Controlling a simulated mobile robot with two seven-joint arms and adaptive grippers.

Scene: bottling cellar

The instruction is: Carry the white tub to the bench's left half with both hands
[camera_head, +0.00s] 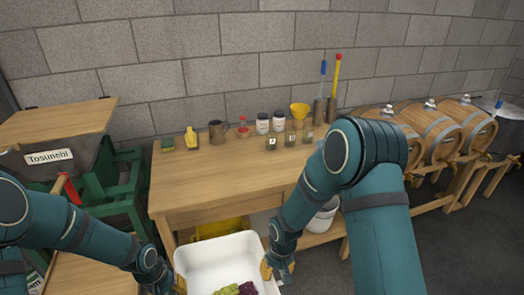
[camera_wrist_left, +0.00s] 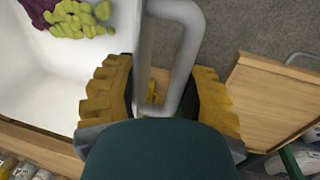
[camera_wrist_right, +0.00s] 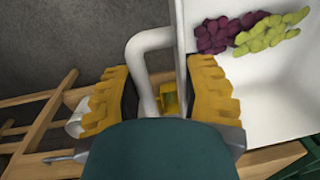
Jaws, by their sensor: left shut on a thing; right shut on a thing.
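The white tub (camera_head: 215,257) is in front of the bench's near edge, at the bottom of the head view. It looks about level, with green grapes (camera_head: 229,290) and purple grapes (camera_head: 247,288) inside. My left gripper (camera_head: 179,286) is shut on the tub's left handle (camera_wrist_left: 185,65), seen between its yellow fingers in the left wrist view. My right gripper (camera_head: 267,268) is shut on the right handle (camera_wrist_right: 140,62), seen in the right wrist view. The wooden bench (camera_head: 215,177) has a bare left and front area. The tub's underside is hidden.
Along the bench's back stand a green sponge (camera_head: 167,144), yellow bottle (camera_head: 192,138), metal mug (camera_head: 217,132), jars (camera_head: 278,122) and a yellow funnel (camera_head: 299,111). Barrels (camera_head: 433,123) stand right. A green frame (camera_head: 118,190) is left. A white bucket (camera_head: 322,217) sits under the bench.

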